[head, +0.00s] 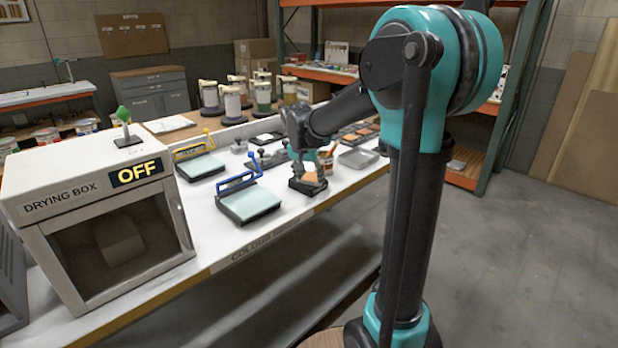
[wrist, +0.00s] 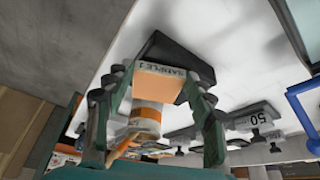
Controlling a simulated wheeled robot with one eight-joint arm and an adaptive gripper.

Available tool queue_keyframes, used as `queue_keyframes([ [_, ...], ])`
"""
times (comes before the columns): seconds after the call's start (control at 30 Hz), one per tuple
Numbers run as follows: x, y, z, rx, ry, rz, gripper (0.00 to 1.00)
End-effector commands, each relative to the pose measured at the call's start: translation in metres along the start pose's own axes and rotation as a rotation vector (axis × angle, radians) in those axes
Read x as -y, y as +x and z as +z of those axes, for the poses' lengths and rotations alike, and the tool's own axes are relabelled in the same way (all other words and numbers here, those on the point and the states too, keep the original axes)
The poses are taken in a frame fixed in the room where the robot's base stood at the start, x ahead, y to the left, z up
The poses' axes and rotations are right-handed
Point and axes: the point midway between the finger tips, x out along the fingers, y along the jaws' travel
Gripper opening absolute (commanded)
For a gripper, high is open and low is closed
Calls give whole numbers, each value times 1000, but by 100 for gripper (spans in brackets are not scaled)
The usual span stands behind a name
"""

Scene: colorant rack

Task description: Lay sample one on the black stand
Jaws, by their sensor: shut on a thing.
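Sample one, an orange card with a pale strip reading "SAMPLE 1" (wrist: 158,72), is between the fingers of my gripper (wrist: 160,100). My gripper is shut on it. In the head view the orange card (head: 309,167) shows low at the black stand (head: 307,186), near the front edge of the bench. In the wrist view the black stand (wrist: 172,50) lies directly behind the card's labelled end. I cannot tell whether the card touches the stand. My gripper (head: 306,160) is small and partly hidden in the head view.
A drying box (head: 60,194) reading OFF stands at the left. A blue-handled frame (head: 247,202) and a yellow-handled frame (head: 199,166) lie left of the stand. A container with an orange label (head: 326,160) and a grey tray (head: 358,158) are to the right. White bench shows between them.

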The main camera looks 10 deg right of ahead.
Motion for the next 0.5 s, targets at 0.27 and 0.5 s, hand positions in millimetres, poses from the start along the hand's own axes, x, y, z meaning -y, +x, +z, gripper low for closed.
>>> queue_keyframes([
  [0.27, 0, 2, 1, 0, 0, 0, 72],
  [0.5, 0, 2, 1, 0, 0, 0, 75],
])
